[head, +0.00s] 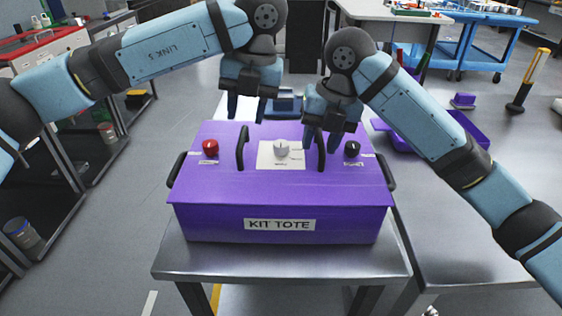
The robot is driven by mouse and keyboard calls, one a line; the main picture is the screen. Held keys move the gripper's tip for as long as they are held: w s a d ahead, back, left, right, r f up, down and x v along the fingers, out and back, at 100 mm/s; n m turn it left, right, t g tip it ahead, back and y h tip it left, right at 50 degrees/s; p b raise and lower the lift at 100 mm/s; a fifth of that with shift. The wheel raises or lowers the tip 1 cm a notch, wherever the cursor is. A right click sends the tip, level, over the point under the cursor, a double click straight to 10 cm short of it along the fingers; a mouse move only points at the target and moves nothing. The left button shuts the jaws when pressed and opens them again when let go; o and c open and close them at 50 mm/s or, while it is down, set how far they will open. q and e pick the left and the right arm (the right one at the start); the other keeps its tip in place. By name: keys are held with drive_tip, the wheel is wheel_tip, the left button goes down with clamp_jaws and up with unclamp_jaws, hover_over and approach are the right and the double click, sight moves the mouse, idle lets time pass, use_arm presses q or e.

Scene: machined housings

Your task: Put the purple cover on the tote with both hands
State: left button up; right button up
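The purple cover (230,182) lies on top of the purple tote (200,222), which has a "KIT TOTE" label on its front. The cover looks level, with its front edge along the tote's front; I see no clear gap. It has a left black handle (242,148) and a right black handle (321,152). My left gripper (246,110) is open and empty, above and behind the left handle. My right gripper (321,143) is open, its fingertips apart close to the top of the right handle. I cannot tell whether they touch it.
The cover carries a red knob (210,147), a white knob (281,148) and a black knob (352,149). The tote stands on a metal table (285,262). A purple tray (466,128) lies on the bench at right.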

use_arm(q)
wheel_tip(320, 180, up, 6)
drive_tip(key=d, duration=0.1)
use_arm(e)
wheel_tip(320, 180, up, 12)
drive_tip(key=d, duration=0.2)
drive_tip(key=shift+d, duration=0.2)
use_arm(q)
drive_tip(key=shift+d, duration=0.1)
